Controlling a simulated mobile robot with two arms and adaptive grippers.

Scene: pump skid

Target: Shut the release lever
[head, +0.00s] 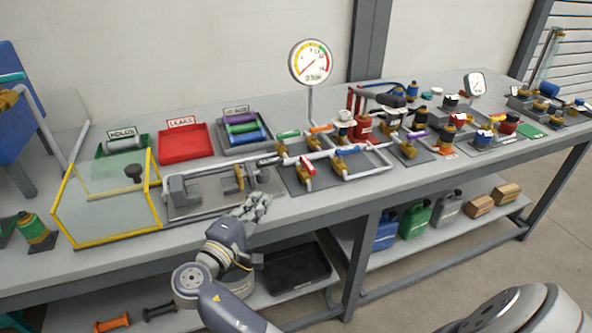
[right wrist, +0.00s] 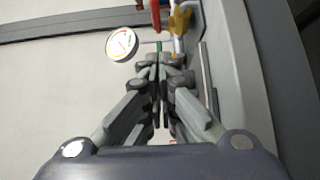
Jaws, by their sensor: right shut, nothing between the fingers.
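Several coloured lever handles sit on the pipework in the head view: a green handle (head: 288,135), an orange handle (head: 321,129), a red handle (head: 307,166) and a blue handle (head: 346,151). I cannot tell which part is the release lever. A grey clamp fixture (head: 184,190) with a brass fitting (head: 240,178) stands left of the pipework. My right gripper (head: 258,203) is shut and empty at the bench's front edge, in front of the fixture. In the right wrist view its fingers (right wrist: 160,88) are together. My left gripper is out of view.
A yellow-framed clear guard (head: 105,212) stands left of the fixture. A red tray (head: 185,143) and a grey tray (head: 268,139) lie behind. A round gauge (head: 310,62) rises above the pipework and shows in the right wrist view (right wrist: 122,44). A lower shelf holds jugs and boxes.

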